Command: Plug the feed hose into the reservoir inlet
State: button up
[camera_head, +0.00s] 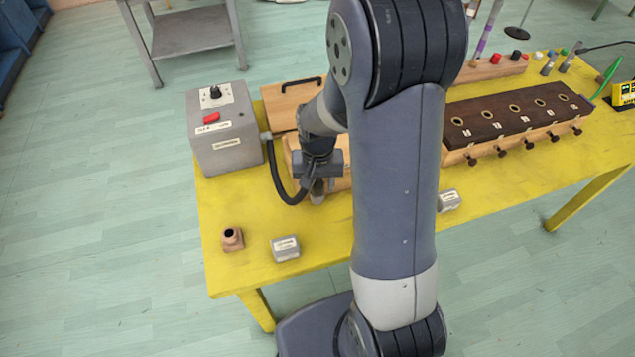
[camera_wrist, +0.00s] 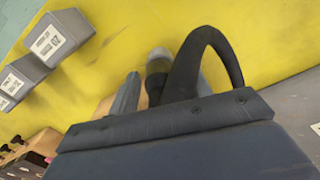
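The black feed hose (camera_head: 275,172) runs from a side fitting on a grey box (camera_head: 225,128) in a downward loop to my gripper (camera_head: 317,188). My gripper is above the yellow table and appears shut on the hose's end, with a grey tip pointing down. In the wrist view the hose (camera_wrist: 213,45) arches up and back between the fingers (camera_wrist: 158,90), with a dark collar and grey tip. The reservoir inlet cannot be made out for certain. A small brown fitting with a round dark opening (camera_head: 232,238) stands at the table's near left, apart from the hose.
Small grey labelled blocks stand near the front edge, one left (camera_head: 285,248) and one right (camera_head: 449,200). A wooden box (camera_head: 285,97) is behind my gripper. A dark-topped wooden box with holes (camera_head: 515,115) fills the right.

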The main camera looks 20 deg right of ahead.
jog(key=shift+o, duration=0.4)
jog(key=shift+r, duration=0.15)
jog(key=shift+r, duration=0.3)
notch_tip(320, 180, up, 10)
jog(key=shift+f, duration=0.15)
notch_tip(320, 180, down, 10)
jog(key=shift+f, duration=0.15)
jog(key=shift+r+p, duration=0.45)
